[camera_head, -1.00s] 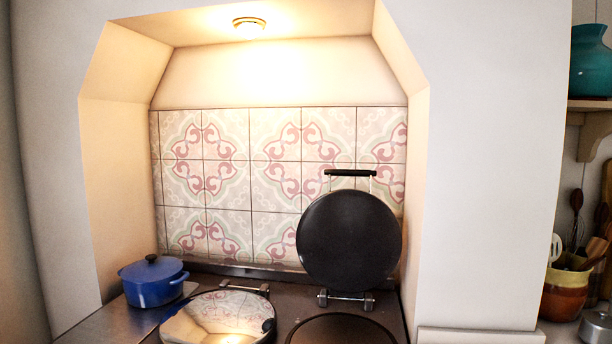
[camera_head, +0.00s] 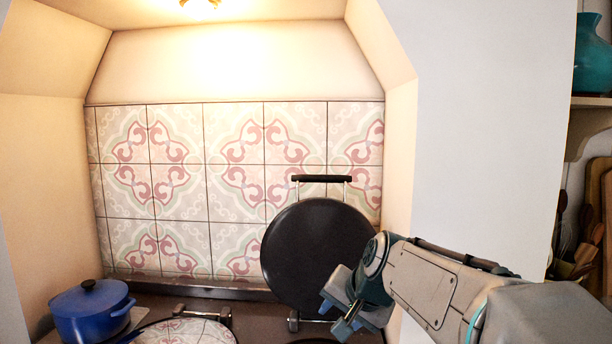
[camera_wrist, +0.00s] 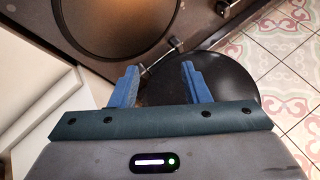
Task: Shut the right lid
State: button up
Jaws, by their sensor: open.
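The right lid (camera_head: 307,250) is a round dark disc with a black bar handle (camera_head: 322,178) at its top. It stands raised, upright on its hinge against the tiled wall. In the wrist view the lid (camera_wrist: 238,78) lies beyond my fingers, and the round hotplate (camera_wrist: 118,22) shows at the top. My gripper (camera_head: 340,309) is at the lower right of the lid in the head view. In the wrist view my gripper (camera_wrist: 160,84) has its two blue fingers apart with nothing held between them. I cannot tell whether it touches the lid.
The left lid (camera_head: 188,333) is down, its shiny top reflecting the tiles. A blue pot (camera_head: 90,310) stands at the far left. A white wall pillar (camera_head: 480,130) borders the alcove on the right, close to my arm. The space before the tiles above the left lid is clear.

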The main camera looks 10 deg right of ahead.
jog(key=w+d+r+m+t+p, duration=0.1)
jog(key=w+r+m+t, duration=0.15)
jog(key=w+r, duration=0.4)
jog(key=w+d+r+m+t+p, duration=0.1)
jog(key=w+d+r+m+t, duration=0.15)
jog(key=w+r, duration=0.45)
jog(key=m+t, duration=0.2)
jog(key=m, duration=0.3)
send_near(320, 180)
jog(key=p+x, duration=0.1)
jog(key=x, duration=0.3)
jog(key=p+x, duration=0.2)
jog(key=x, duration=0.2)
jog(key=d+p+x, duration=0.1)
jog(key=p+x, duration=0.1)
jog(key=x, duration=0.2)
jog(key=shift+w+a+r, duration=0.1)
jog(key=shift+w, duration=0.35)
grip_shut()
